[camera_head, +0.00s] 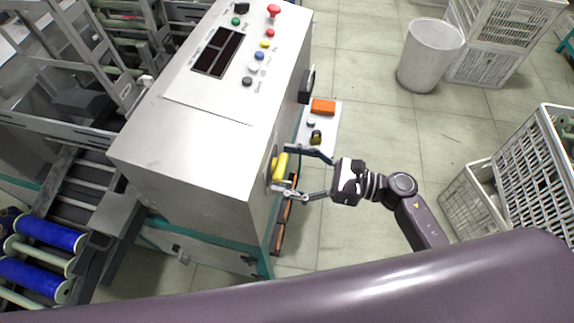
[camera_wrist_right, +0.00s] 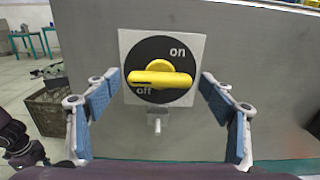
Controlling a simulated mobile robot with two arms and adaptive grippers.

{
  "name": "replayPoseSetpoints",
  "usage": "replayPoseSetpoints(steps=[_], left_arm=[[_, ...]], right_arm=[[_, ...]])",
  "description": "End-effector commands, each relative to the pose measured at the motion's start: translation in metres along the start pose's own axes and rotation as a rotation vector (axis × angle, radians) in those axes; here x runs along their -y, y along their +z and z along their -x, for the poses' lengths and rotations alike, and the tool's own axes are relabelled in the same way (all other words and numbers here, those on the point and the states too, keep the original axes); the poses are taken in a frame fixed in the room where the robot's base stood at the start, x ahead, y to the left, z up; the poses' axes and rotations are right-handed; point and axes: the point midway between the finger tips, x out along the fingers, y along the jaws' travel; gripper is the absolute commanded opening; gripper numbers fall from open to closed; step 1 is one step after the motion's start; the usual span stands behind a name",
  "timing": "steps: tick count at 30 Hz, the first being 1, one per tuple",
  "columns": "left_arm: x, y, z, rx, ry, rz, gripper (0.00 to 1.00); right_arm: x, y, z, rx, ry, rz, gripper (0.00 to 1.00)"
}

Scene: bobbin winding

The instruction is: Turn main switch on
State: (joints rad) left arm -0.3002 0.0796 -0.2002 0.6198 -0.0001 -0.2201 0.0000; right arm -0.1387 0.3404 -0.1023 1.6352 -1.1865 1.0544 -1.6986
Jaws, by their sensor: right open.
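The main switch is a yellow knob (camera_wrist_right: 160,78) on a round black dial with a white square plate (camera_wrist_right: 127,42), on the grey side of the machine. Its handle lies about level, with "on" printed at upper right and "off" at lower left, close to the handle's left end. The knob also shows in the head view (camera_head: 280,167). My right gripper (camera_head: 284,168) is open, and its blue-padded fingers (camera_wrist_right: 160,84) stand left and right of the knob, apart from the handle. My left gripper is not in view.
The machine's top panel (camera_head: 225,95) carries several coloured buttons and a red emergency knob (camera_head: 273,10). A small shelf (camera_head: 327,128) with an orange item juts out beside the switch. White crates (camera_head: 538,165) and a bin (camera_head: 430,55) stand at right, with open floor between.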

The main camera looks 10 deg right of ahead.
Motion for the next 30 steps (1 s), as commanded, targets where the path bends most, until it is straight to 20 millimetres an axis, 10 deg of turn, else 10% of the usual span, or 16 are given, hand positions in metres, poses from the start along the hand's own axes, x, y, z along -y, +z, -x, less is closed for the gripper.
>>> replayPoseSetpoints(steps=[15, 30], left_arm=[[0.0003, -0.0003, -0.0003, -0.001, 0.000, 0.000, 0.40], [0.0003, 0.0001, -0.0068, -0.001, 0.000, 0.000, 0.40]], right_arm=[[0.0001, 0.0000, 0.0003, 0.001, -0.001, -0.001, 0.34], [-0.0006, -0.0008, 0.0002, 0.000, 0.002, -0.175, 0.34]])
